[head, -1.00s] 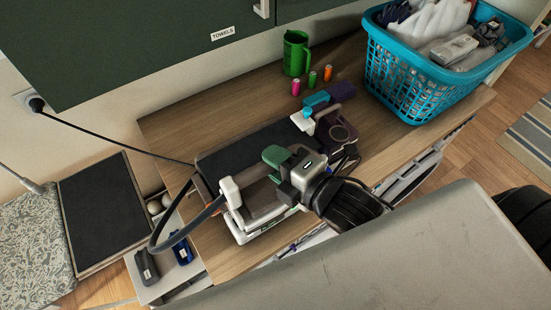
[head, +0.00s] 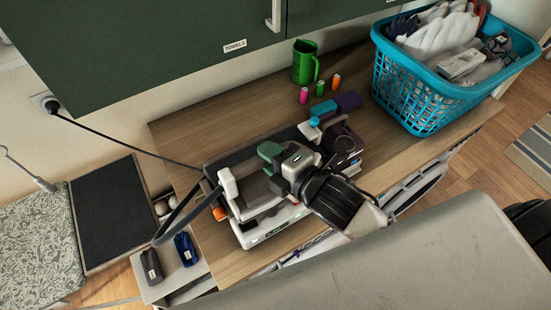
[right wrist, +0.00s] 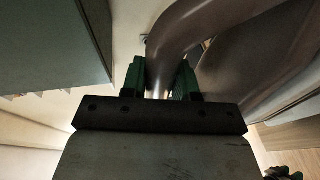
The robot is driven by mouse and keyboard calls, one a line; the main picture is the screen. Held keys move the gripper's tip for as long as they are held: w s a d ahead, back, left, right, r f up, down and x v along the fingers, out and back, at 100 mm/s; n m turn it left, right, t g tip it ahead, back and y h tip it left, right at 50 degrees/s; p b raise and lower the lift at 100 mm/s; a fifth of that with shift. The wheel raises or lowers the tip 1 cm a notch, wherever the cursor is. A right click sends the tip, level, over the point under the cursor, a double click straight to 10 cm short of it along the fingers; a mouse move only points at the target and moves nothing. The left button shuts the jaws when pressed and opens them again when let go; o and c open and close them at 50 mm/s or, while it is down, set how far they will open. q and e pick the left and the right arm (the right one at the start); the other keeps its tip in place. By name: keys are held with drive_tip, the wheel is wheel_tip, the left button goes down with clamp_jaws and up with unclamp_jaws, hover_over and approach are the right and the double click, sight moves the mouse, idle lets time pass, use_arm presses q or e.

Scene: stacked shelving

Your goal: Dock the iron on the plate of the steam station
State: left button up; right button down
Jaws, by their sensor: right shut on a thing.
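The steam station (head: 270,226) is a white and dark unit on the wooden worktop, with a dark top. The grey-brown iron (head: 250,192), with a white part at its rear, is over the station in the head view. A dark hose arcs left from it. My right gripper (head: 272,155), with green fingers, is shut on the iron's handle; the right wrist view shows the fingers (right wrist: 161,82) on both sides of the curved handle (right wrist: 178,50). I cannot tell whether the iron touches the plate, which it and the gripper partly hide. My left gripper is not in view.
A green mug (head: 304,63), several small coloured spools and a purple item (head: 342,138) stand behind and right of the station. A full teal laundry basket (head: 420,98) is at the right. A green cabinet (head: 150,45) overhangs the back. A cord runs to the wall.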

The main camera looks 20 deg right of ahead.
drive_tip(key=shift+w+a, duration=0.2)
drive_tip(key=shift+w, duration=0.7)
drive_tip(key=shift+w+a, duration=0.15)
drive_tip(key=shift+w, duration=0.75)
drive_tip(key=w+a+f, duration=0.1)
drive_tip(key=w+f, duration=0.2)
drive_tip(key=w, duration=0.2)
drive_tip(key=shift+w+f+b, duration=0.15)
drive_tip(key=shift+w+b, duration=0.15)
drive_tip(key=shift+b, duration=0.15)
drive_tip(key=shift+a+f, duration=0.1)
drive_tip(key=shift+f, duration=0.2)
